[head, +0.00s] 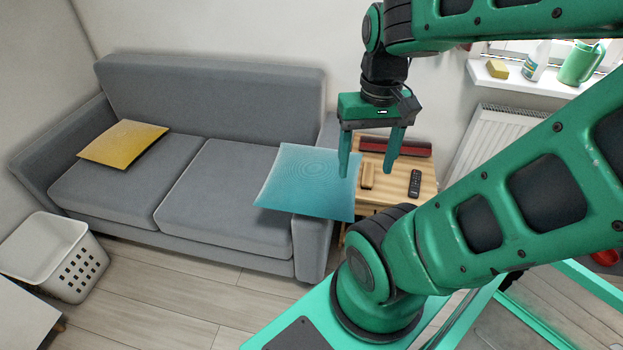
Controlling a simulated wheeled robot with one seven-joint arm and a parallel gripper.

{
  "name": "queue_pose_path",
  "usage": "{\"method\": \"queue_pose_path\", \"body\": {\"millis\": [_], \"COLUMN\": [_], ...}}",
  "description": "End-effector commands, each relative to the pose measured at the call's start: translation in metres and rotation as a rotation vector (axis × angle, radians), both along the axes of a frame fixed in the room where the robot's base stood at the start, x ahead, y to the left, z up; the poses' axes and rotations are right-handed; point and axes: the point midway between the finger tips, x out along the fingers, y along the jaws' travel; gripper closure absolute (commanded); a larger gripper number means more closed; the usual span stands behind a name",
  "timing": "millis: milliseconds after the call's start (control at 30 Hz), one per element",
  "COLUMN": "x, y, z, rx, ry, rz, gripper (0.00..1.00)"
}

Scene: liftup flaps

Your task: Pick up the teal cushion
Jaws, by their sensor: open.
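The teal cushion (305,183) lies at the right end of the grey sofa (190,185). It looks flat and square, and its front right part reaches over the armrest. My gripper (367,172) points down with its two fingers apart. Nothing is between the fingers. The left finger overlaps the right edge of the cushion in the picture; I cannot tell whether it touches. The right finger shows in front of the side table.
A wooden side table (427,183) right of the sofa bears a remote (415,184) and a dark red object (395,145). A yellow cushion (123,144) lies on the sofa's left seat. A white basket (75,262) stands front left.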

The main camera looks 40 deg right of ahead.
Motion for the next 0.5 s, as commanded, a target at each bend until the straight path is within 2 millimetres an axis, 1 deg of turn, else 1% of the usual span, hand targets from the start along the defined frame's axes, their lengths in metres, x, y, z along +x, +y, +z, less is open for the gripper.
{"method": "queue_pose_path", "body": {"millis": [33, 67, 100, 133, 267, 367, 500], "x": [0.002, 0.005, 0.009, 0.013, 0.031, 0.045, 0.061], "y": [-0.002, -0.004, -0.007, -0.011, -0.025, -0.037, -0.055], "z": [-0.001, -0.002, -0.005, -0.007, -0.022, -0.038, -0.064], "rx": [0.002, 0.004, 0.008, 0.013, 0.046, 0.085, 0.156], "ry": [0.005, 0.009, 0.017, 0.023, 0.047, 0.061, 0.067], "rz": [-0.003, -0.003, -0.001, 0.001, 0.009, 0.014, 0.016], "gripper": [0.23, 0.16, 0.07, 0.00, 0.00, 0.00, 0.00]}}
